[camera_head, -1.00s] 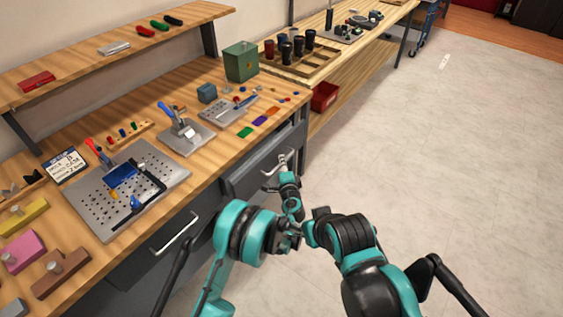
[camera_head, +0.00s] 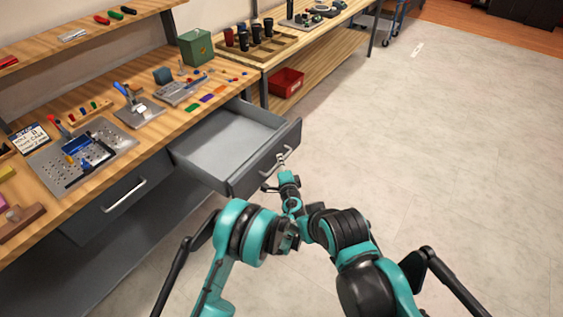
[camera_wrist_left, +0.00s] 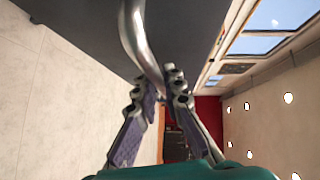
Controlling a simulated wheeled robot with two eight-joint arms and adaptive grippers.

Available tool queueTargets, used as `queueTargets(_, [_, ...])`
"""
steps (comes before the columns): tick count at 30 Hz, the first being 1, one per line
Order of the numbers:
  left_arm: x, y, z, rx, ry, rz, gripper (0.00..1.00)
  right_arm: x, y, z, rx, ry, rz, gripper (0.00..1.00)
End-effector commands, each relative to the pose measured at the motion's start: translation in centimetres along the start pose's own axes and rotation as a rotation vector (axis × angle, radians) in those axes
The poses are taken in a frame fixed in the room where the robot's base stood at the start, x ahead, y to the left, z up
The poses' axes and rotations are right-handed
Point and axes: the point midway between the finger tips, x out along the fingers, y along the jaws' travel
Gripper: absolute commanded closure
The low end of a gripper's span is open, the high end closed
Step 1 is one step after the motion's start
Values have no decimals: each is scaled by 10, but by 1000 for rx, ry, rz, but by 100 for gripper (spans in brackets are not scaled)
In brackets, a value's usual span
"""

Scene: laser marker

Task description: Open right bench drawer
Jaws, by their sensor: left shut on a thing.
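The right bench drawer (camera_head: 228,142) is pulled well out from under the wooden bench in the head view. Its grey inside is visible and looks empty. Its metal bar handle (camera_head: 268,172) is on the dark front panel, partly covered by my left gripper (camera_head: 281,163). My left gripper is shut on this handle. In the left wrist view, the curved handle (camera_wrist_left: 138,42) runs down to the fingertips of my left gripper (camera_wrist_left: 162,85). My right gripper cannot be made out in either view.
The left bench drawer (camera_head: 108,205) with its own handle is shut. The bench top (camera_head: 190,118) holds a perforated plate, small fixtures, coloured tags and a green box (camera_head: 196,47). A red bin (camera_head: 287,82) sits on a lower shelf.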

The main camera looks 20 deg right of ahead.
Motion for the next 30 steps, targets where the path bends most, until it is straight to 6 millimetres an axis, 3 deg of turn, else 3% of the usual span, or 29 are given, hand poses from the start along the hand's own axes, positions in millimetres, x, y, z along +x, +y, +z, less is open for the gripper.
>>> queueTargets(10, [0,0,1,0,-3,0,100,0,0,0,0,0,0,60])
queueTargets(12, [0,0,1,0,-2,0,75,0,0,0,0,0,0,60])
queueTargets(13, [0,0,1,0,-2,0,69,0,0,0,0,0,0,60])
queueTargets(23, [-2,0,0,0,-1,0,69,0,0,0,0,0,0,60])
queueTargets(30, [-31,0,0,0,1,0,69,0,0,0,0,0,0,60])
